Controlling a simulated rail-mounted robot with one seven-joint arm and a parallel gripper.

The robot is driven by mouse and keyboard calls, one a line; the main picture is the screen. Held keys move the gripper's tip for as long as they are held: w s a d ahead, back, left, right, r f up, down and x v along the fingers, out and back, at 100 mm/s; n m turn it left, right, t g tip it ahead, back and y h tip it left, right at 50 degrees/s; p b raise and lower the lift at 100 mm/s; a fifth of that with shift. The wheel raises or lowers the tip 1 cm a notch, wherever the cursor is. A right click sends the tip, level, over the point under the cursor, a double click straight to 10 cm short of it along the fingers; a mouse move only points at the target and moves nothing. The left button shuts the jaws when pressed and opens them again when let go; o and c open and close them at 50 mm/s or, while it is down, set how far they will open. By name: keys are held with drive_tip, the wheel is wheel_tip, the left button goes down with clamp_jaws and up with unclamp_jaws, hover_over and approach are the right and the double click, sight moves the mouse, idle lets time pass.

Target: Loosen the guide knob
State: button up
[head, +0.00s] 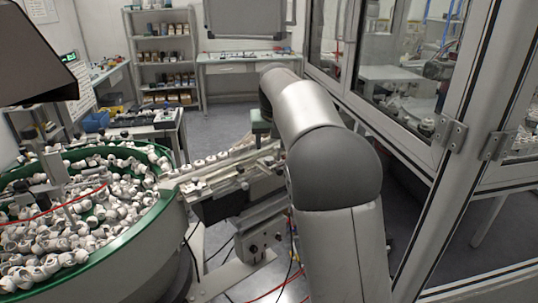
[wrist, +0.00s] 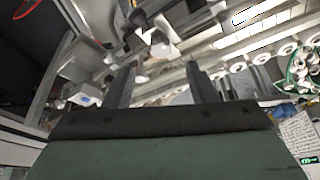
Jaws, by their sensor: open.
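My gripper (wrist: 161,76) shows in the wrist view with its two dark fingers apart and nothing clearly held between them. Beyond the fingertips is the feeder rail (wrist: 172,75) with metal clamps and dark blocks (wrist: 195,14). I cannot tell which of these parts is the guide knob, or whether a finger touches one. In the head view, the feeder rail (head: 225,174) runs from the bowl towards my arm. The green body of my gripper (head: 262,124) is over its far end there, largely hidden by my arm; its fingertips cannot be made out.
A green-rimmed bowl (head: 178,199) full of white caps (head: 90,225) stands at the left. White caps (wrist: 238,66) line the rail. A glazed, metal-framed enclosure (head: 400,118) stands close on the right. Shelves (head: 164,55) and a bench (head: 242,58) are at the back.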

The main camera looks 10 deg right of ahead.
sight(269, 159)
drive_tip(key=x, duration=0.7)
drive_tip(key=shift+p, duration=0.4)
drive_tip(key=c, duration=1)
drive_tip(key=shift+d+n+y, duration=0.1)
drive_tip(key=shift+n+y, duration=0.2)
drive_tip(key=shift+n, duration=0.4)
drive_tip(key=o, duration=1)
